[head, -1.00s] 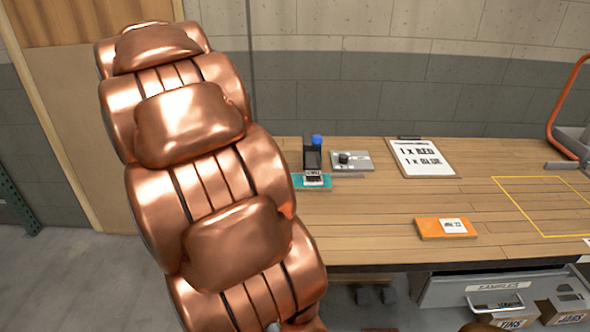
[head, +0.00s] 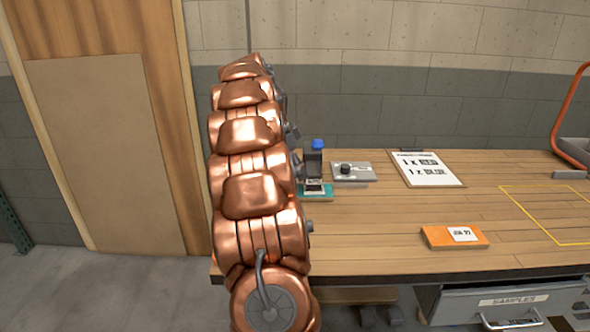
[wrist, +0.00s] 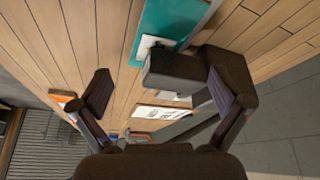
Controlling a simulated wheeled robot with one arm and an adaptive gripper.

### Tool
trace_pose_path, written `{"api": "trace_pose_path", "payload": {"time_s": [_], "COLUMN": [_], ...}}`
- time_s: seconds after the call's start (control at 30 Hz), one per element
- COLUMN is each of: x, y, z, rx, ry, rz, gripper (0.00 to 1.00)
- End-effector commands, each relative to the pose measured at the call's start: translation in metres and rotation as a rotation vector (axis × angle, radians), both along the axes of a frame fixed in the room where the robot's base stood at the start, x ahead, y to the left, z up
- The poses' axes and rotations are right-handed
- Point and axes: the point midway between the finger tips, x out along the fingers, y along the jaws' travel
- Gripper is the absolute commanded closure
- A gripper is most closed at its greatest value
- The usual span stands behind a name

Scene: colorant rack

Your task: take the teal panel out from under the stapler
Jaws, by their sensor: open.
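The teal panel (head: 322,196) lies flat on the bench behind my arm, with a white label near its far edge. The dark stapler with a blue top (head: 312,160) stands over its far part. In the wrist view the teal panel (wrist: 170,22) is at the top, and a dark block that looks like the stapler (wrist: 178,70) overlaps its lower edge. My gripper (wrist: 158,75) is open and empty in the wrist view, the block showing beside its right finger. Whether they touch, I cannot tell. My arm hides the gripper in the head view.
A grey box with a black knob (head: 352,172) sits right of the stapler. A clipboard sheet (head: 428,169), an orange labelled panel (head: 454,237) and a yellow outlined area (head: 556,213) lie farther right. The bench (head: 390,215) is clear between them.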

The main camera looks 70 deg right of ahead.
Motion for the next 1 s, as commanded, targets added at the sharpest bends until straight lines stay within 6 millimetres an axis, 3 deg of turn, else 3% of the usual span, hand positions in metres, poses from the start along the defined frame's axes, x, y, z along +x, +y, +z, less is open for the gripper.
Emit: {"api": "trace_pose_path", "payload": {"time_s": [0.37, 0.8, 1.0], "x": [-0.003, -0.018, -0.02], "y": [-0.001, -0.016, -0.021], "z": [-0.009, -0.06, -0.071], "rx": [0.005, 0.007, 0.001], "ry": [0.002, 0.003, -0.001], "rz": [0.001, 0.0, 0.002], "gripper": [0.0, 0.0, 0.0]}}
